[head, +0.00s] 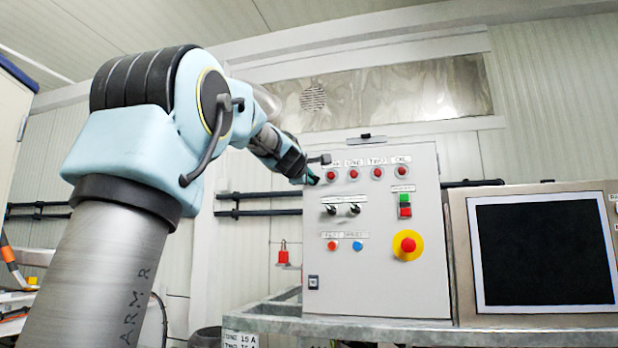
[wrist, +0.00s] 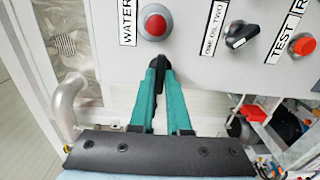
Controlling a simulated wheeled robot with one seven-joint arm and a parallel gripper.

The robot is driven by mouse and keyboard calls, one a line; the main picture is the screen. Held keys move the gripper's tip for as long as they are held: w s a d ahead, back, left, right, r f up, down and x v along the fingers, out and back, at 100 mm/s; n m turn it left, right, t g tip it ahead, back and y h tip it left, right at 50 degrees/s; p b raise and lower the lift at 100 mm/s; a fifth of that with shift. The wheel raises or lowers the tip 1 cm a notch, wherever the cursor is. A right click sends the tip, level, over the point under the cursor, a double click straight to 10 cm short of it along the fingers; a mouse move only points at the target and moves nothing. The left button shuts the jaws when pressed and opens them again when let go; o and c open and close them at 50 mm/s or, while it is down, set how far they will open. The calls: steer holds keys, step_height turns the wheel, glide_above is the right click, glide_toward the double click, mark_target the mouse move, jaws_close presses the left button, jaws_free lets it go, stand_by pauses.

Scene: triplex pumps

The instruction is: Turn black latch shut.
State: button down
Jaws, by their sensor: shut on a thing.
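The grey control box (head: 375,290) stands at centre right in the head view. My gripper (head: 308,180) is at the upper left edge of its front, beside the left red lamp (head: 332,175). In the wrist view, my gripper's teal fingers (wrist: 160,75) close together on a small black piece, the black latch (wrist: 159,61), at the box edge by the red lamp (wrist: 155,24) labelled WATER. The fingers hide most of this latch, so its angle cannot be told.
Black selector knobs (head: 343,209), a red emergency button (head: 408,245) on yellow and other buttons stick out of the box front. A dark screen (head: 545,250) stands to the right. A red padlock (head: 283,253) hangs at the left. A pipe (wrist: 65,105) shows in the wrist view.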

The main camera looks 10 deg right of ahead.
stand_by(0.4)
steer(key=c, duration=0.9)
jaws_free()
steer(key=b+v, duration=0.1)
steer(key=v, duration=1)
steer(key=shift+b, duration=0.35)
steer(key=shift+w+d, duration=0.1)
